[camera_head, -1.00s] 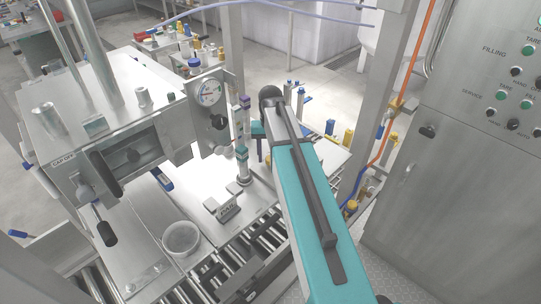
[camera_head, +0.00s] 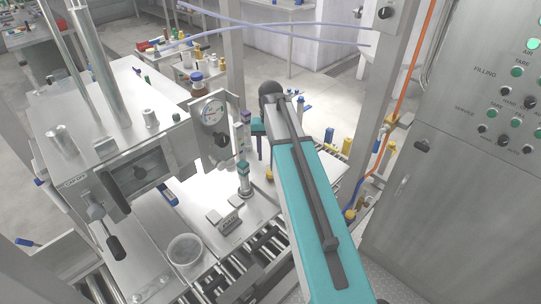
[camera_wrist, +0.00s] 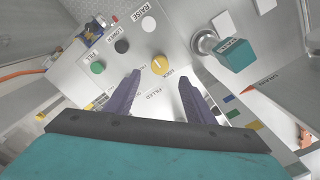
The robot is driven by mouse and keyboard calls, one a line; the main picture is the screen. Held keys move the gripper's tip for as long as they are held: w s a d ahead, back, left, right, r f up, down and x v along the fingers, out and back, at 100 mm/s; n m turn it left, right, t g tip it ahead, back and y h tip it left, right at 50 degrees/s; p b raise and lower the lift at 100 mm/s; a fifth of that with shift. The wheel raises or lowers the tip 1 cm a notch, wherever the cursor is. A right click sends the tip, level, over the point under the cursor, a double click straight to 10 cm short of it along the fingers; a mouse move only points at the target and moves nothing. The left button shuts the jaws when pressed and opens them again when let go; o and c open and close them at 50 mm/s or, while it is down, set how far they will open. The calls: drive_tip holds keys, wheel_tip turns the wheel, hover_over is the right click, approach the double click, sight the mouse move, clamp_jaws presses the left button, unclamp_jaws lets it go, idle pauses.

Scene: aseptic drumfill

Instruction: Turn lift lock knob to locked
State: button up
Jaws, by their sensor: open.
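In the wrist view a yellow knob (camera_wrist: 160,64) with a pointer mark sits on a pale grey panel (camera_wrist: 75,75); the label beside it seems to read LOCK. My gripper (camera_wrist: 158,82) is open, with its two dark purple fingers spread below the knob in the picture. The knob lies beyond the fingertips, between their lines, and no finger appears to touch it.
Green (camera_wrist: 97,67), black (camera_wrist: 121,46) and white (camera_wrist: 148,24) buttons share the panel. A teal-capped metal post (camera_wrist: 236,54) stands right of the knob. In the head view a gauge (camera_head: 212,112) and a control cabinet (camera_head: 450,170) flank my arm.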

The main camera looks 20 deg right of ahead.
drive_tip(key=shift+r+p, duration=1.55)
drive_tip(key=shift+r, duration=1.25)
